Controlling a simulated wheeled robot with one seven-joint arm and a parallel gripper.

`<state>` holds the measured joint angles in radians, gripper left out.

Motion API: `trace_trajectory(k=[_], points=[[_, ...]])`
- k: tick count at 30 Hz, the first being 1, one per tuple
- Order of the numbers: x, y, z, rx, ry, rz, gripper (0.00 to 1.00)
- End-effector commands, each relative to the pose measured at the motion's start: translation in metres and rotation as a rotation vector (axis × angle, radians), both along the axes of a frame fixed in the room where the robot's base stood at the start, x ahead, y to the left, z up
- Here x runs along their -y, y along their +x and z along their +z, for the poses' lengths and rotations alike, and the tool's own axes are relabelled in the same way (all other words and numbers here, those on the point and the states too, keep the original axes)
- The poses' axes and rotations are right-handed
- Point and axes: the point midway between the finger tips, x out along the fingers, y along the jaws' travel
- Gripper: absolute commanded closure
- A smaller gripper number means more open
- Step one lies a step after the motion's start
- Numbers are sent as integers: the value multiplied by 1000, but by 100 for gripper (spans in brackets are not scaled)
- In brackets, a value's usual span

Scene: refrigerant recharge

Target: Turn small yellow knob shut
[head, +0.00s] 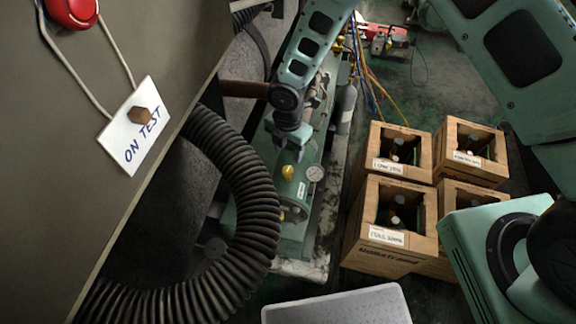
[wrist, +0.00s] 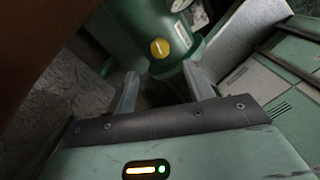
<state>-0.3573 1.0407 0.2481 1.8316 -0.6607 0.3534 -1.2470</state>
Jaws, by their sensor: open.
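A yellow knob (head: 288,171) sits on the green machine in the head view, beside a round white gauge. A second yellow part (head: 283,214) shows lower on the same machine. In the wrist view one round yellow knob (wrist: 160,47) faces me on a green cylinder, past my fingertips. I cannot tell for sure which of the two it is. My gripper (wrist: 160,76) is open and empty, its two fingers apart on either side below the knob, not touching it. In the head view my gripper (head: 291,145) hangs just above the upper knob; its fingers are hard to make out.
A thick black ribbed hose (head: 245,185) curves close left of the machine. The white gauge (head: 315,173) is right of the knob. Wooden crates with bottles (head: 385,262) stand to the right. A panel with an "ON TEST" sign (head: 133,125) fills the left.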

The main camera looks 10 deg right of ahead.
Motion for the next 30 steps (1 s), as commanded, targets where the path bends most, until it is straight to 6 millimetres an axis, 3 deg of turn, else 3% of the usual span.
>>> trace_trajectory(k=[6, 12, 18, 26, 27, 30], points=[[0, -1, -46, -3, -1, 1, 48], [0, -1, -76, -2, -1, 0, 48], [0, 0, -89, -1, 1, -1, 48], [0, 0, -90, 1, 1, -1, 48], [0, 0, -90, 1, 1, -1, 50], [0, 0, -90, 1, 1, -1, 78]])
